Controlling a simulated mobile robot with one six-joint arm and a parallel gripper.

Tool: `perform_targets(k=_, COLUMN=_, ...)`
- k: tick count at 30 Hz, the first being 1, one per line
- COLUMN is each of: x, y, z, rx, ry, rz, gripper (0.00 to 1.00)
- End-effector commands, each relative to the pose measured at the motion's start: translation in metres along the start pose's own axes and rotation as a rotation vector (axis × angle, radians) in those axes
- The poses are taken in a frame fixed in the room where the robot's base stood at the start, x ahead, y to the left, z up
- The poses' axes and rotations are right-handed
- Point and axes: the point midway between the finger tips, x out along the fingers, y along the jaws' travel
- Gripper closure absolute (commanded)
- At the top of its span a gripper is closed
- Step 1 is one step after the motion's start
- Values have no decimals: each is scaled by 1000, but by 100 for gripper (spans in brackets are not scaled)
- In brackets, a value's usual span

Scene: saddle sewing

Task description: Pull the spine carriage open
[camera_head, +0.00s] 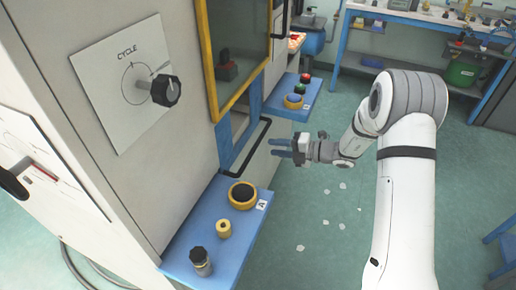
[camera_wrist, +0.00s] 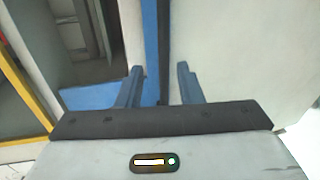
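A black bar handle (camera_head: 250,148) stands out from the lower front of the machine, below the yellow-framed window. I take it as the handle of the spine carriage; the carriage itself is not clearly seen. My gripper (camera_head: 276,147) is just right of the handle, with its two blue-grey fingers pointing left towards it. In the wrist view my gripper (camera_wrist: 160,84) is also open, facing a blue upright edge (camera_wrist: 151,45) and a pale panel (camera_wrist: 230,50).
A blue shelf (camera_head: 190,235) with a black-and-yellow round part (camera_head: 243,195) juts out below the handle. Another blue shelf (camera_head: 290,103) holds buttons behind it. A CYCLE dial (camera_head: 160,90) is on the left panel. Green floor with pale scraps (camera_head: 300,248) lies open to the right.

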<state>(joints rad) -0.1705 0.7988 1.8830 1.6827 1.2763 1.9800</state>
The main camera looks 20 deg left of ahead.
Motion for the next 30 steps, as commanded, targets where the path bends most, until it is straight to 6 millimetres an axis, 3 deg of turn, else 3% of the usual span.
perform_targets(k=5, x=14, y=-8, z=6, rx=66, ry=-20, rz=19, gripper=67)
perform_targets(k=18, x=77, y=-6, z=6, rx=64, ry=-18, rz=17, gripper=67)
perform_targets(k=30, x=84, y=-6, z=6, rx=63, ry=-19, rz=17, gripper=69)
